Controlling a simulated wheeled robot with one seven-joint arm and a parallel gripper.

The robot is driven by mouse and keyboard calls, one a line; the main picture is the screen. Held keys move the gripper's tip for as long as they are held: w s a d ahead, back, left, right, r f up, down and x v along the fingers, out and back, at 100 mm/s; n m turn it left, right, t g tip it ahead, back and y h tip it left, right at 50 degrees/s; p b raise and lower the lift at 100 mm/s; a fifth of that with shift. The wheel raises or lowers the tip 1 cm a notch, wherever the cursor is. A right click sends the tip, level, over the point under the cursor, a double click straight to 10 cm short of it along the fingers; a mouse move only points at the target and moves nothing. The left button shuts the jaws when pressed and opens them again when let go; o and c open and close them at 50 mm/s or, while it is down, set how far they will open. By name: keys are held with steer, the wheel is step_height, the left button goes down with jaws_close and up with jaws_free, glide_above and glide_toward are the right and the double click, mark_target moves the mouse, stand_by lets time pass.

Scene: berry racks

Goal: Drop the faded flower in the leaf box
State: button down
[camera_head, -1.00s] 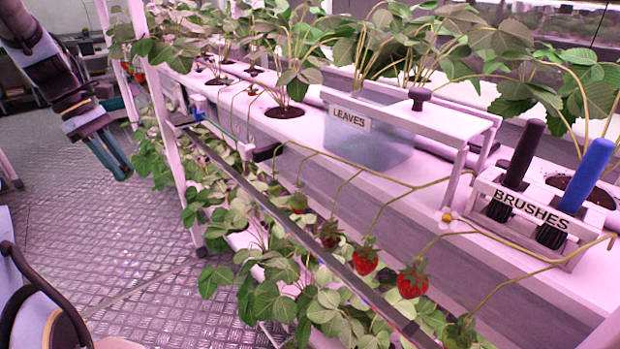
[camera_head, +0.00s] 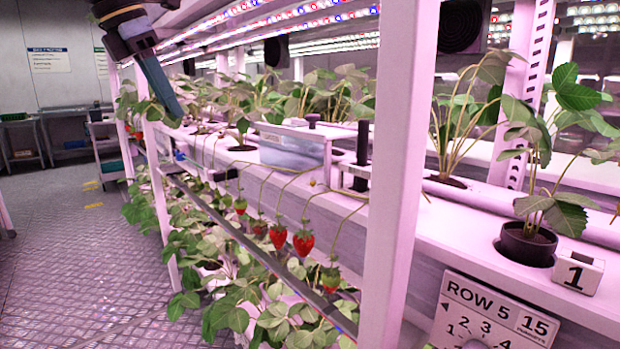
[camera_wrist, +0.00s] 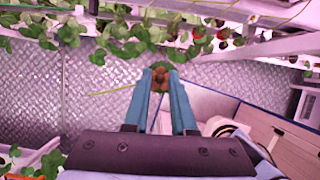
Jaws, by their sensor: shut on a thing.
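The faded flower (camera_wrist: 160,79) is a small brown-orange head with a thin yellow-green stem reaching left in the wrist view. My gripper (camera_wrist: 160,72) is shut on it, with the head between its two blue-teal fingertips. In the head view my gripper (camera_head: 175,108) hangs at the upper left, above the plants; the flower is not discernible there. The leaf box (camera_head: 284,155) is a translucent bluish bin on the white rack, under a white frame with a dark knob.
A white upright post (camera_head: 398,170) stands right of the leaf box. A dark brush handle (camera_head: 362,145) shows beside it. Ripe strawberries (camera_head: 303,242) hang along the rack's front rail. A potted plant (camera_head: 527,244) and row sign (camera_head: 497,312) are at right. The metal aisle floor is clear.

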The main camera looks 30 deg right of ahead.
steer(key=s, duration=0.1)
steer(key=h+p, duration=0.1)
steer(key=h, duration=0.2)
glide_above(288, 142)
steer(key=w, duration=0.6)
steer(key=f, duration=0.1)
steer(key=shift+t, duration=0.4)
steer(key=f, duration=0.2)
steer(key=d+f, duration=0.2)
steer(key=f, duration=0.1)
steer(key=shift+w+f, duration=0.15)
steer(key=shift+f, duration=0.2)
steer(key=shift+w+d+r+y+p, duration=0.15)
steer(key=shift+d+y+p, duration=0.2)
steer(key=shift+p, duration=0.3)
steer(key=shift+d+g+y+p, duration=0.3)
steer(key=shift+g+y+p, duration=0.1)
steer(key=shift+y+p, duration=0.75)
steer(key=shift+a+f, duration=0.1)
steer(key=shift+f, duration=1.45)
steer(key=shift+f, duration=0.25)
